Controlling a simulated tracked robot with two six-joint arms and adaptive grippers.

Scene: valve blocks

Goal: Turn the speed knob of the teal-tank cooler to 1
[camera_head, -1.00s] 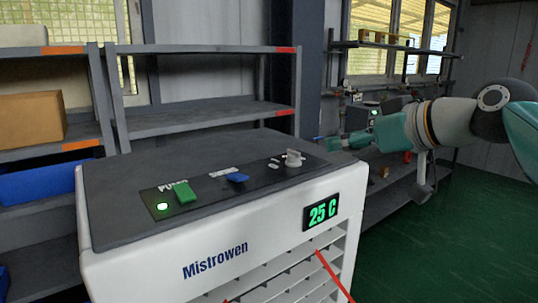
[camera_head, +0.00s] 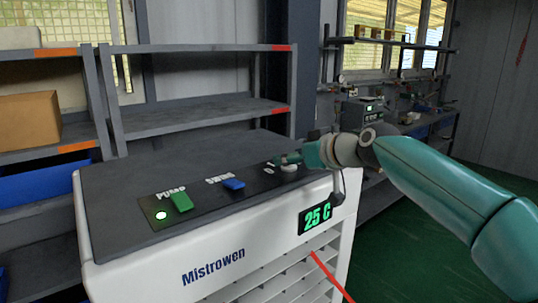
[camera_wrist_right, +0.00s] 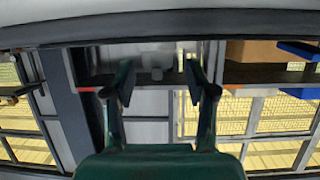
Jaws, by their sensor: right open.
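The cooler (camera_head: 230,262) has a white body marked Mistrowen, a dark grey top and a green 25 C display (camera_head: 315,217). No teal tank shows. Its top panel carries a green pump switch (camera_head: 181,202), a lit green lamp (camera_head: 161,215) and a blue swing switch (camera_head: 234,184). My left gripper is out of view.
Grey shelves (camera_head: 200,120) stand behind the cooler, with a cardboard box (camera_head: 28,120) and a blue bin (camera_head: 40,180) at the left. A workbench with equipment (camera_head: 362,112) stands at the back right. Green floor (camera_head: 400,250) is open at the right.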

